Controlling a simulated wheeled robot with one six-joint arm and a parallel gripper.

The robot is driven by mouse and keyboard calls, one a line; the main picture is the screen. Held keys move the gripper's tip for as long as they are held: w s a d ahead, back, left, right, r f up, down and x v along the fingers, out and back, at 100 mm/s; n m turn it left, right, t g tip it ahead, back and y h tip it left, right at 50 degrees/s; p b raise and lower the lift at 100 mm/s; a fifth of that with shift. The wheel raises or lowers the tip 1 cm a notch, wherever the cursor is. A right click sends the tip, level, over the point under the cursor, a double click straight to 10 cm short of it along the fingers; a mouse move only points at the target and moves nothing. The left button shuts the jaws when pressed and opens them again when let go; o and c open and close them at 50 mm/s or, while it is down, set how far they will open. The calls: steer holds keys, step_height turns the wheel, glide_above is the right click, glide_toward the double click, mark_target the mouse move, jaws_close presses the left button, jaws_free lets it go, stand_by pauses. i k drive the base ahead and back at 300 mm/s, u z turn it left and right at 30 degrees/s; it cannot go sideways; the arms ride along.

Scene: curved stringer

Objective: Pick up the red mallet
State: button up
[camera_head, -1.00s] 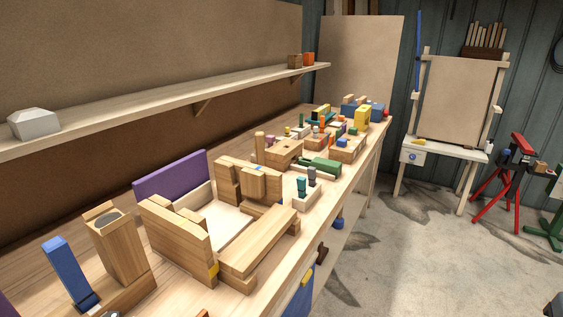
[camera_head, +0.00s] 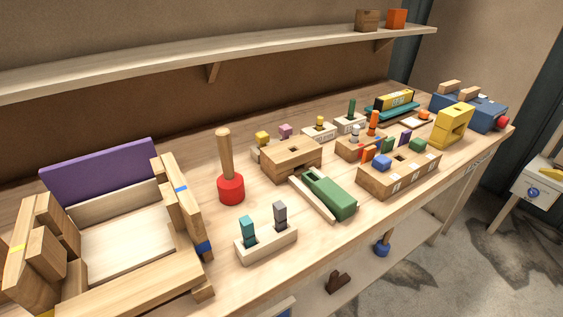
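The red mallet stands upright on the workbench, with its red head (camera_head: 231,189) down on the bench top and its wooden handle (camera_head: 224,150) pointing up. It is left of the middle of the view, between the open wooden box and a wooden block with a hole. It touches nothing beside it that I can see. My gripper is not in view.
An open wooden box with a purple back panel (camera_head: 100,172) stands left of the mallet. A holder with teal and grey pegs (camera_head: 266,244) is in front, a wooden block (camera_head: 291,160) and green plane-like tool (camera_head: 326,194) to the right. A shelf (camera_head: 150,67) runs above the bench.

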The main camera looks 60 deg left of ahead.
mark_target(230, 184)
steer(key=i, duration=1.6)
steer(key=u, duration=4.3)
